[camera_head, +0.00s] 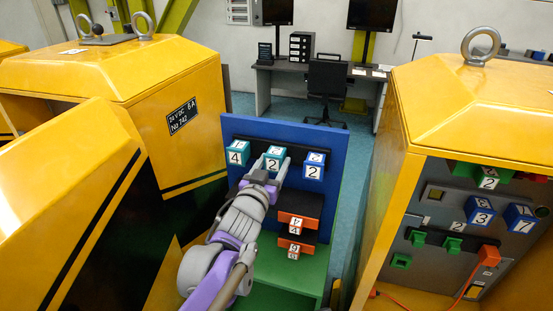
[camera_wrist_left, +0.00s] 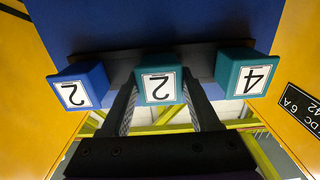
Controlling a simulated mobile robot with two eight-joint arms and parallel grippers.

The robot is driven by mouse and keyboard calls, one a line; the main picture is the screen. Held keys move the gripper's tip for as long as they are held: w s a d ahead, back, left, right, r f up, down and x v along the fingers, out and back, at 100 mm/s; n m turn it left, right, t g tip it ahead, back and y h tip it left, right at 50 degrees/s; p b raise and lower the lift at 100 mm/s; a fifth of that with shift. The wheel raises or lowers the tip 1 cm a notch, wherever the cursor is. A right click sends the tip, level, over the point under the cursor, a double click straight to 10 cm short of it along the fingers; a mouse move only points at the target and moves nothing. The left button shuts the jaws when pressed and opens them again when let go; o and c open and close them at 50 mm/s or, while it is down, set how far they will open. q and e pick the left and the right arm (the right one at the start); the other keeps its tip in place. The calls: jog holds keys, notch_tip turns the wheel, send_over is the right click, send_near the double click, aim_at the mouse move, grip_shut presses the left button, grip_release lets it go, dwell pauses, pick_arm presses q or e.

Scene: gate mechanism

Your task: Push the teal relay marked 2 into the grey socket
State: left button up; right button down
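The teal relay marked 2 (camera_head: 274,160) is in the middle of the upper row on the blue board, in line with its neighbours. My left gripper (camera_head: 275,170) reaches it from the front, one finger on each side. In the left wrist view, which is upside down, the teal relay (camera_wrist_left: 160,78) lies between the two fingertips (camera_wrist_left: 160,92). The fingers are close to its sides; I cannot tell whether they press on it. A small grey socket (camera_head: 434,193) seems to sit at the upper left of the right cabinet's panel. My right gripper is not in view.
Orange relays (camera_head: 297,221) sit lower on the board. The right yellow cabinet (camera_head: 398,150) holds green sockets (camera_head: 452,245), blue relays (camera_head: 480,209) and an orange plug (camera_head: 489,256).

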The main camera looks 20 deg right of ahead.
aim_at(273, 166)
pick_arm(q)
jog(key=c, duration=0.9)
jog(key=shift+o, duration=0.2)
jog(key=shift+s+a, duration=0.2)
jog(key=shift+s, duration=0.1)
jog(key=shift+b+v, duration=0.55)
jog(key=shift+v, duration=1.95)
jog(key=shift+f, duration=0.1)
